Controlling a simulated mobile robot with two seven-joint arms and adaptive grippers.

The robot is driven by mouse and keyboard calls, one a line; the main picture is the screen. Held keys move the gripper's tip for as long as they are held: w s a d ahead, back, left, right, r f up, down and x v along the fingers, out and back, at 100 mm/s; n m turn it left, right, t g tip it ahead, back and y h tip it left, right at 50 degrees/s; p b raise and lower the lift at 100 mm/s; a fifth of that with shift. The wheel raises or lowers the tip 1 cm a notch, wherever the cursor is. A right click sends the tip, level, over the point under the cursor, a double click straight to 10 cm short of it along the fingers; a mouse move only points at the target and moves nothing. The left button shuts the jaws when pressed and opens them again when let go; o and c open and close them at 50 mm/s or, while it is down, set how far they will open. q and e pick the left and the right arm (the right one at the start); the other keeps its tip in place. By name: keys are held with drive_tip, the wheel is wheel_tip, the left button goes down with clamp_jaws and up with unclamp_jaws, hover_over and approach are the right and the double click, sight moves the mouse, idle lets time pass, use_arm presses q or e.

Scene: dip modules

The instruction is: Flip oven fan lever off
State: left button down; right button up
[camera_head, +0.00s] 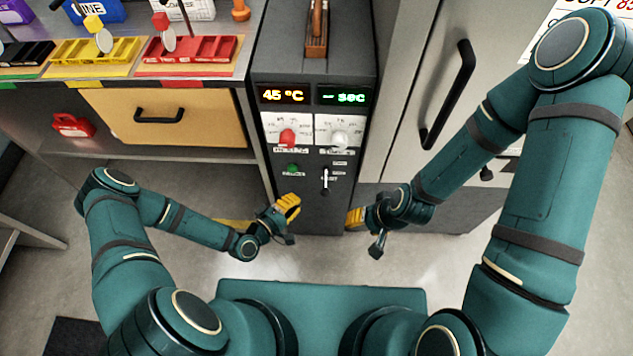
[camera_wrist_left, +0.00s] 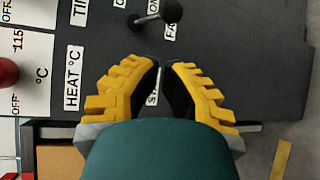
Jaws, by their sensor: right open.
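The oven (camera_head: 300,215) is a dark upright unit in the middle of the head view. Its small fan lever (camera_head: 326,180) is low on the front panel, right of a green button (camera_head: 292,169). In the left wrist view the lever (camera_wrist_left: 170,12) has a black ball knob beside a partly hidden "FA" label. My left gripper (camera_head: 290,208), with yellow fingers, is below and left of the lever, apart from it. In the left wrist view its fingertips (camera_wrist_left: 164,66) have a narrow empty gap between them. My right gripper (camera_head: 358,217) is open and empty, right of the oven's lower front.
A red knob (camera_head: 288,137) and a white knob (camera_head: 339,138) sit above the lever, under two displays. A bench with a wooden drawer (camera_head: 175,118) and coloured trays is left. A grey cabinet with a black handle (camera_head: 447,95) is right. The floor in front is clear.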

sight(326, 184)
idle(0.4)
use_arm(q)
drive_tip(key=b+x, duration=0.1)
drive_tip(key=x, duration=0.9)
